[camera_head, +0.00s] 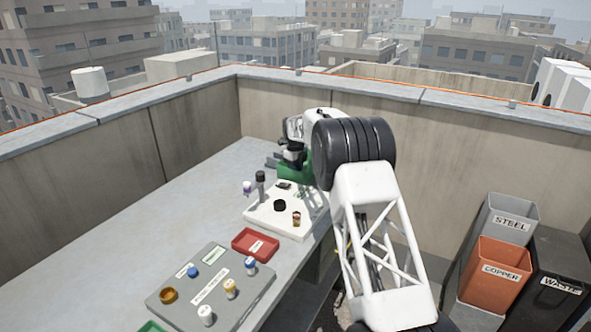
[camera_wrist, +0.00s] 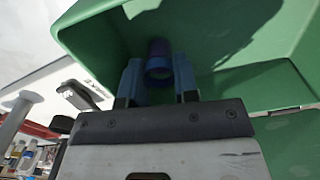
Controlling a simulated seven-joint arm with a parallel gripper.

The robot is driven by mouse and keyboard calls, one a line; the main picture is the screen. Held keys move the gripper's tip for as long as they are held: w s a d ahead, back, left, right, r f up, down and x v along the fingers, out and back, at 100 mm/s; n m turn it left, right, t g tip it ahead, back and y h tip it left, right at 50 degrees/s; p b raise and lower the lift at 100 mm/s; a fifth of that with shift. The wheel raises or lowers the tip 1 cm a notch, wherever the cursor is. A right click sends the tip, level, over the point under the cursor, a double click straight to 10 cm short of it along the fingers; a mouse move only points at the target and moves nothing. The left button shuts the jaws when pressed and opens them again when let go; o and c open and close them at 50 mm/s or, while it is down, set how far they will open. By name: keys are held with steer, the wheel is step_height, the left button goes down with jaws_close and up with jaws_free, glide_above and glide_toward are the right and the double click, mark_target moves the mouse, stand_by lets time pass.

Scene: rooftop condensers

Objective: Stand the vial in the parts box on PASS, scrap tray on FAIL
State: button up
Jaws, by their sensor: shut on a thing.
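My gripper (camera_wrist: 158,82) is shut on a vial (camera_wrist: 158,60) with a blue near end and a darker purple far part. The vial is between the two blue fingers, inside the outline of the green parts box (camera_wrist: 95,35). I cannot tell whether it touches the box floor. In the head view my gripper (camera_head: 292,152) is at the green box (camera_head: 289,173) at the bench's far end, and the held vial cannot be made out. A red tray (camera_head: 240,241) with a white label, likely the scrap tray, lies nearer on the bench and looks empty.
A white board (camera_head: 262,224) carries a dark post (camera_head: 260,185), a black disc (camera_head: 280,205) and a red-topped vial (camera_head: 296,219). A purple-capped vial (camera_head: 247,187) is at its left edge. A grey tray (camera_head: 235,299) holds several vials. The bench's left side is clear.

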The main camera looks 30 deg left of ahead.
steer(key=shift+f, duration=0.1)
steer(key=o, duration=0.6)
step_height(320, 180, up, 12)
steer(key=shift+r, duration=0.15)
stand_by(0.5)
stand_by(0.8)
